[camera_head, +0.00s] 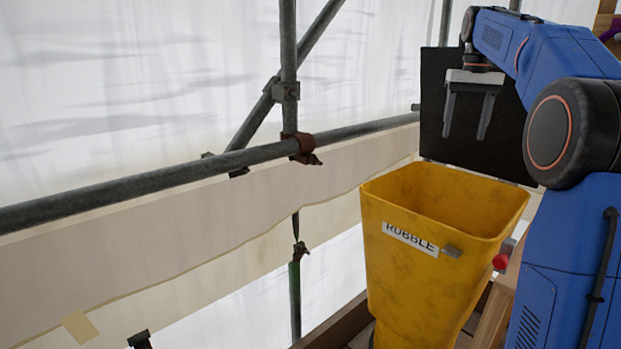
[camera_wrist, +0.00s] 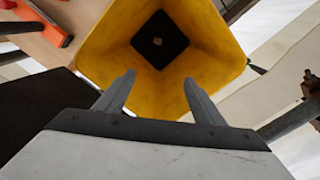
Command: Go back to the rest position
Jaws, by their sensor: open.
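My gripper (camera_head: 466,118) hangs from my blue arm at the upper right of the head view, fingers pointing down. It is above the yellow rubble chute (camera_head: 415,255), which carries a white label reading RUBBLE. The fingers are apart and hold nothing. In the wrist view my gripper (camera_wrist: 158,85) shows two spread grey fingers over the mouth of the yellow chute (camera_wrist: 105,45). The chute's inside is empty down to a dark opening at its bottom.
A grey scaffold rail (camera_head: 130,187) crosses the head view, with an upright pole (camera_head: 288,60) and a brace. A black panel (camera_head: 505,130) stands behind the gripper. A red object (camera_head: 500,262) lies right of the chute. An orange object (camera_wrist: 45,22) lies on wood in the wrist view.

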